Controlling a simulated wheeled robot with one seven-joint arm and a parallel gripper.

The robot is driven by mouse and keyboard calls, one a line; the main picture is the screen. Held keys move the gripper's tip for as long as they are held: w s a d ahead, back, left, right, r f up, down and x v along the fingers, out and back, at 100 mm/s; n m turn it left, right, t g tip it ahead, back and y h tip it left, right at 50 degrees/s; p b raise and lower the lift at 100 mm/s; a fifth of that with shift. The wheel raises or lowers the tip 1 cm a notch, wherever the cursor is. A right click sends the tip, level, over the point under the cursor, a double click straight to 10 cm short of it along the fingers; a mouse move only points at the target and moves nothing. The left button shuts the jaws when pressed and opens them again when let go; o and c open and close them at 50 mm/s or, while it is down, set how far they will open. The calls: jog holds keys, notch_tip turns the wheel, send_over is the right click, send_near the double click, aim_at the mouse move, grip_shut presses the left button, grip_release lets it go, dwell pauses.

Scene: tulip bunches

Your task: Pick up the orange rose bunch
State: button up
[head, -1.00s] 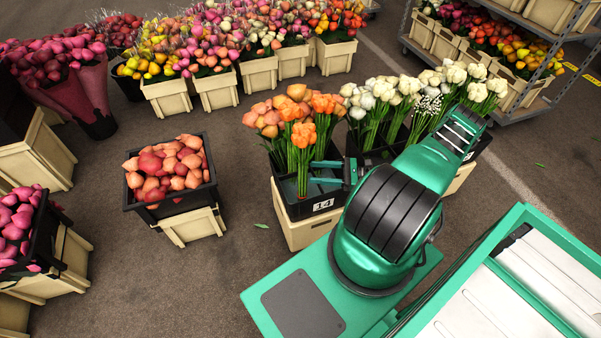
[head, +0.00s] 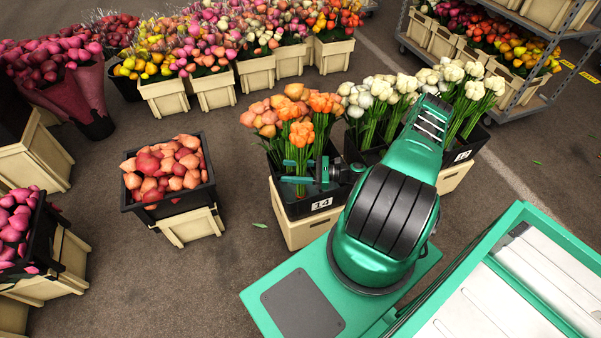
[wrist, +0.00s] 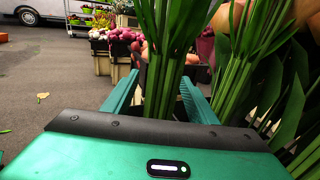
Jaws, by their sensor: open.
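The orange bunch (head: 301,132) stands upright at the front right of the black bin (head: 318,203) labelled 14, beside paler peach blooms (head: 262,118). My gripper (head: 290,171) reaches in from the right at stem height, below the orange blooms. In the wrist view my gripper (wrist: 160,97) is open, its two green fingers on either side of green stems (wrist: 163,75). The stems stand between or just beyond the fingertips; the exact depth is hard to tell. The blooms above are out of the wrist view.
More leafy stems (wrist: 255,85) stand close on the right in the wrist view. White bunches (head: 380,98) fill the bin to the right in the head view. A bin of coral blooms (head: 165,168) stands left, with bare floor between.

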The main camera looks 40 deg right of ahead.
aim_at(290, 153)
grip_shut()
notch_tip(290, 153, up, 10)
jog(key=shift+r, duration=0.1)
dwell(0.5)
